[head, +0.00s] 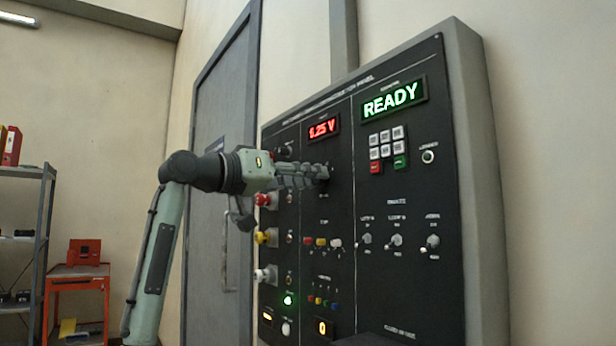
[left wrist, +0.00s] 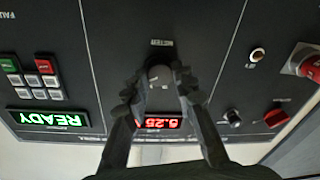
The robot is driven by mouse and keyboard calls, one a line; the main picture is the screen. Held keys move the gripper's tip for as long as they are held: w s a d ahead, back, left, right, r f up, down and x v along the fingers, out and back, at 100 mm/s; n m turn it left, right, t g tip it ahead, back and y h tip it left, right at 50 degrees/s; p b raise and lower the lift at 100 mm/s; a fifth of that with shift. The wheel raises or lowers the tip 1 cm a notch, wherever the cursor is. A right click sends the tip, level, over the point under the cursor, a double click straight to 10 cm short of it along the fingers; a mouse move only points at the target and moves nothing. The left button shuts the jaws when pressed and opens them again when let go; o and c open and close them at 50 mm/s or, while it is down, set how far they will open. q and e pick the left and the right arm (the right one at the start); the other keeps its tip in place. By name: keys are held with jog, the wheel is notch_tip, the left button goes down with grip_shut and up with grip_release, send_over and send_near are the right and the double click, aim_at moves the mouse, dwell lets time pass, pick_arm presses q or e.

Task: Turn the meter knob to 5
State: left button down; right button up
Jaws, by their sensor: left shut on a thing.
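The meter knob (left wrist: 159,74) is a dark round knob on the black panel. In the left wrist view it sits between the two fingers of my left gripper (left wrist: 160,88), which is shut on it. In the head view my left gripper (head: 322,172) reaches the panel from the left and hides the knob. The red meter display (head: 323,128) above the knob reads 5.25 V or 6.25 V; the first digit is hard to tell. It also shows upside down in the left wrist view (left wrist: 168,123), partly behind a finger. My right gripper is out of view.
The panel (head: 410,290) also bears a green READY display (head: 390,99), a keypad (head: 387,143), toggle switches (head: 397,240) and a column of coloured knobs left of the meter. A grey door (head: 222,120) is behind my arm. Shelves (head: 30,190) stand far left.

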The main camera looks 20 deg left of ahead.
pick_arm(q)
jog(key=c, duration=1.2)
grip_release()
jog(key=v, duration=1.2)
